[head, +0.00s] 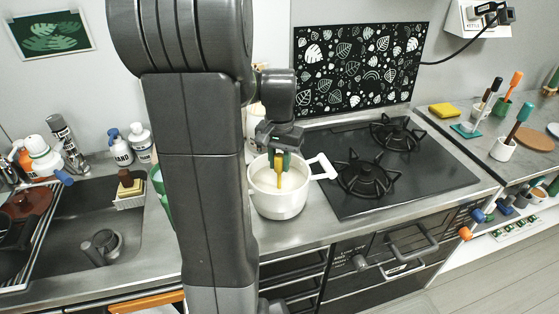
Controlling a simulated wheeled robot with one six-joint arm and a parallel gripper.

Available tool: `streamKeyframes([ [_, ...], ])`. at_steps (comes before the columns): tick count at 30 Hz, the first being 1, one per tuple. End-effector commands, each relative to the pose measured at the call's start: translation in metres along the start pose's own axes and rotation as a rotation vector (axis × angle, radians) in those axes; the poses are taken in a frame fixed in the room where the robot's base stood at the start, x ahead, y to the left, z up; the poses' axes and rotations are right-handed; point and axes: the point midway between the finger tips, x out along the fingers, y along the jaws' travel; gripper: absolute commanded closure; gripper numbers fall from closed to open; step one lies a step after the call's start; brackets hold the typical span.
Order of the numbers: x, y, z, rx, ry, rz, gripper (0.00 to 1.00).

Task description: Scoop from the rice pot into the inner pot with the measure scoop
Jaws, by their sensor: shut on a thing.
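My gripper (279,150) is above a white pot (278,207) and points down into it. A second pot is not clearly seen.
A black hob (395,168) is right of the pot. The sink (75,245) is at the left, with bottles (140,142) behind it. My arm hides the counter between, including most of a green item (160,190). A white cup (503,149) with a tool stands far right.

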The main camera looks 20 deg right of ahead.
Motion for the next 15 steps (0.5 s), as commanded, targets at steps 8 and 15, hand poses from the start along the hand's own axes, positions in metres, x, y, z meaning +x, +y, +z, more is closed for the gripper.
streamKeyframes([
  [8,-0.006,0.000,0.000,0.000,0.001,0.000,0.99],
  [15,-0.021,0.000,0.000,0.000,0.002,0.000,0.99],
])
